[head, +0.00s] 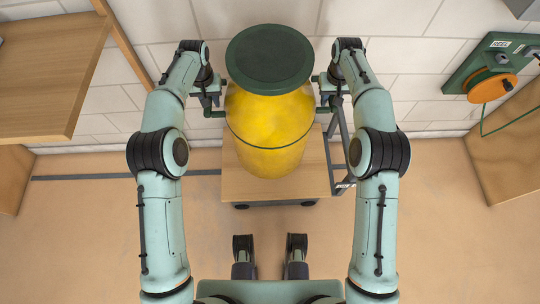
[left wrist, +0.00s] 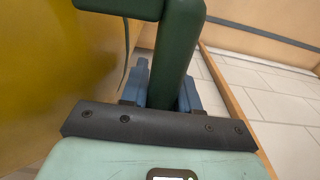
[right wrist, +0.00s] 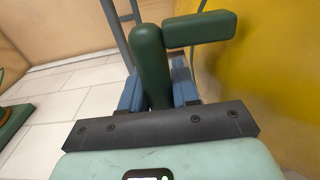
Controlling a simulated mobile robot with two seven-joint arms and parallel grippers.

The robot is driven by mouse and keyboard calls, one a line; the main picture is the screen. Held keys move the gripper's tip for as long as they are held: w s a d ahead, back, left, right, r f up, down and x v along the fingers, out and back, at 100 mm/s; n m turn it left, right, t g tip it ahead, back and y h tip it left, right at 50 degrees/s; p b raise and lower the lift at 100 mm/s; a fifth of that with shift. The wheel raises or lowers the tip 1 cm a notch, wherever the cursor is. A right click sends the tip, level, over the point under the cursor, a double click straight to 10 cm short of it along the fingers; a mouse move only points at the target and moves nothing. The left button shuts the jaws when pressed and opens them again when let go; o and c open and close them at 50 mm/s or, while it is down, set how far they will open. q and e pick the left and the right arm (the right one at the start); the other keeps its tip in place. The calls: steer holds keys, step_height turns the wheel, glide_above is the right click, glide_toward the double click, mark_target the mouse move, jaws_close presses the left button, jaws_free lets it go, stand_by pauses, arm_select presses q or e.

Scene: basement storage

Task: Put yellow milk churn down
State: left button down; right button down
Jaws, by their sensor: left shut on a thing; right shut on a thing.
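The yellow milk churn (head: 268,125) with a dark green lid (head: 269,58) is upright between my two arms in the head view, over a small wooden trolley (head: 240,187). I cannot tell whether its base touches the trolley. My left gripper (head: 212,103) is shut on the churn's left green handle, also in the left wrist view (left wrist: 172,60). My right gripper (head: 326,103) is shut on the right green handle, also in the right wrist view (right wrist: 152,65). The churn's yellow side shows beside each handle. Its underside is hidden.
A grey metal frame (head: 340,150) stands right of the trolley. A wooden shelf (head: 45,75) is at the left. A green panel with an orange reel (head: 491,87) is on the right wall, above a wooden box (head: 510,150). The floor in front of the trolley is clear.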

arm_select(q)
steer(key=shift+r, duration=0.3)
arm_select(e)
steer(key=shift+r, duration=0.35)
arm_select(q)
steer(key=shift+f, duration=0.15)
arm_select(e)
steer(key=shift+f, duration=0.2)
